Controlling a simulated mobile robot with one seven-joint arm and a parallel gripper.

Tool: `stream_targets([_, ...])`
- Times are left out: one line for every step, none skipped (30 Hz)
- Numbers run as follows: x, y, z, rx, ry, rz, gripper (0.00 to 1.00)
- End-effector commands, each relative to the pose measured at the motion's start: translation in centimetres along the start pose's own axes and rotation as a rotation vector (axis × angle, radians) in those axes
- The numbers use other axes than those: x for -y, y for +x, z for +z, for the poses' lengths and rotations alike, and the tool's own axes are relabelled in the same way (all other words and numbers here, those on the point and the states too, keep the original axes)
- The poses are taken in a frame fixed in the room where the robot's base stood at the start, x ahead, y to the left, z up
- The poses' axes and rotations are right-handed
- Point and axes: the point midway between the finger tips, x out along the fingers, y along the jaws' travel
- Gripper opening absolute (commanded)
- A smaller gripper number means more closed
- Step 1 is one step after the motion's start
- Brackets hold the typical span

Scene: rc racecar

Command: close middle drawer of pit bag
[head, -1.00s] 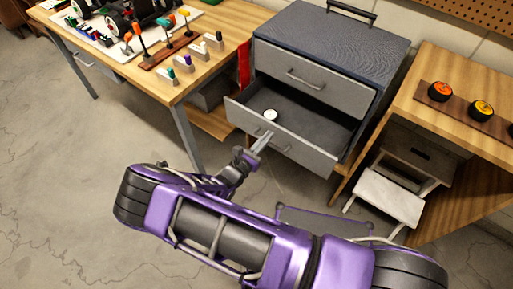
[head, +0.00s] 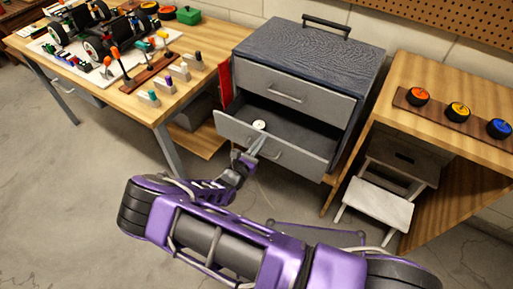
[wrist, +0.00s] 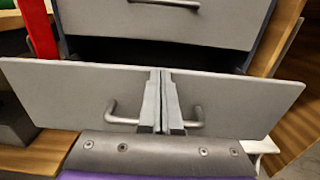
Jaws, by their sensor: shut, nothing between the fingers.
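The pit bag (head: 312,51) is a grey drawer cabinet with a dark blue textured top and a black top handle. Its upper drawer (head: 270,87) is shut. My gripper (head: 261,141) is shut and empty at the front of this open drawer. In the wrist view my fingers (wrist: 160,82) overlap the middle of the drawer front (wrist: 235,95), between the two visible ends of its bar handle (wrist: 120,116). I cannot tell whether they touch it.
A wooden workbench (head: 125,100) with a car chassis and tools stands left. A wooden bench (head: 440,95) with coloured wheels stands right, a white step stool (head: 378,200) below it. A red panel (head: 225,82) hangs beside the bag. Bare floor lies in front.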

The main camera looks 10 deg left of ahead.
Motion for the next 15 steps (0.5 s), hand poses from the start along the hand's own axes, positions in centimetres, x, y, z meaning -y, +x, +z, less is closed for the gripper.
stream_targets([0.1, 1.3, -0.1, 0.002, 0.001, -0.004, 0.0])
stream_targets([0.2, 2.0, -0.1, 0.002, 0.0, -0.005, 0.0])
stream_targets([0.2, 2.8, -0.2, 0.001, 0.0, -0.004, 0.0])
stream_targets([0.2, 3.5, -0.2, 0.001, 0.001, -0.005, 0.0])
stream_targets([0.2, 4.2, -0.2, 0.002, 0.0, -0.004, 0.0])
stream_targets([0.2, 5.1, -0.2, 0.002, 0.0, -0.004, 0.0])
stream_targets([0.2, 5.7, -0.2, 0.001, 0.001, -0.005, 0.0])
stream_targets([0.1, 6.3, -0.2, 0.0, 0.0, -0.004, 0.0])
stream_targets([0.2, 7.2, -0.2, 0.001, 0.0, -0.004, 0.0])
stream_targets([0.2, 7.7, -0.2, 0.002, 0.0, -0.004, 0.0])
stream_targets([0.2, 8.3, -0.2, 0.001, 0.0, -0.004, 0.0])
stream_targets([0.1, 8.9, -0.2, 0.0, 0.0, -0.003, 0.0])
stream_targets([0.1, 9.4, -0.2, 0.0, 0.0, -0.003, 0.0])
stream_targets([0.2, 9.8, -0.2, 0.0, 0.0, -0.003, 0.0])
stream_targets([0.2, 10.4, -0.2, 0.001, 0.0, -0.004, 0.0])
